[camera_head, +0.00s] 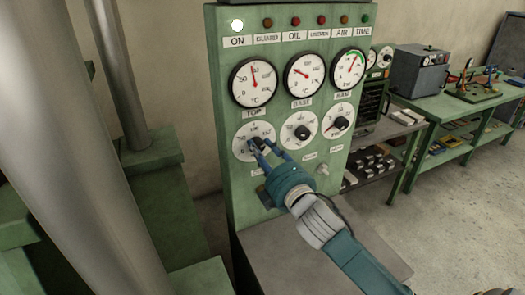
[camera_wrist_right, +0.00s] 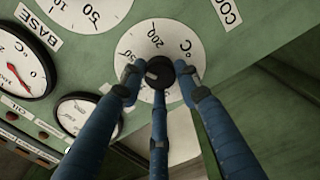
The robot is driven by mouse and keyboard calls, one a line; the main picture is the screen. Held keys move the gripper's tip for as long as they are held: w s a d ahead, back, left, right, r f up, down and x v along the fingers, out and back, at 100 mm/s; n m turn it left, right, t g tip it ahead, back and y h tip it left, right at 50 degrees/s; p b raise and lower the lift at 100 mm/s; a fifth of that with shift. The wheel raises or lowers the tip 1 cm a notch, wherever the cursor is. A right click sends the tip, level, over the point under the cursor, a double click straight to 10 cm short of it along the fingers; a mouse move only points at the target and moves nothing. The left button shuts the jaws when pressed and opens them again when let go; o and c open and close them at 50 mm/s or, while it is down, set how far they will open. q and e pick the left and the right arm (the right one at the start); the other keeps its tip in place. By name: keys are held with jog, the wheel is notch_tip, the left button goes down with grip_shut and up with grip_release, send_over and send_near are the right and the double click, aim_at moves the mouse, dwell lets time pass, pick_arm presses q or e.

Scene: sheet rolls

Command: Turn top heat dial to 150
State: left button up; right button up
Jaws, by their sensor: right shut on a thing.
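The top heat dial is a black knob on a white round scale (camera_head: 242,150) under the TOP gauge (camera_head: 250,82) on the green panel. The knob (camera_wrist_right: 160,72) shows in the right wrist view on its scale, with 200 and °C readable. My right gripper (camera_head: 262,147) has its blue fingers around this knob and is shut on it. The fingers hide much of the knob in the head view, so its exact setting cannot be read. The TOP gauge's red needle points about straight up. My left gripper is not in view.
The BASE dial (camera_head: 302,132) and a third dial (camera_head: 337,121) sit to the right on the same panel (camera_head: 215,60). A grey ledge (camera_head: 290,262) juts out below. Green pillars and steel columns (camera_head: 120,80) stand at left. A green workbench (camera_head: 450,105) stands at right.

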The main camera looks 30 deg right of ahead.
jog(key=shift+a+f, duration=0.15)
jog(key=shift+f, duration=0.15)
jog(key=o, duration=1.1)
jog(key=shift+o, duration=0.2)
jog(key=shift+a+r, duration=0.15)
jog(key=shift+r, duration=0.05)
jog(key=s, duration=1.2)
jog(key=shift+a, duration=0.35)
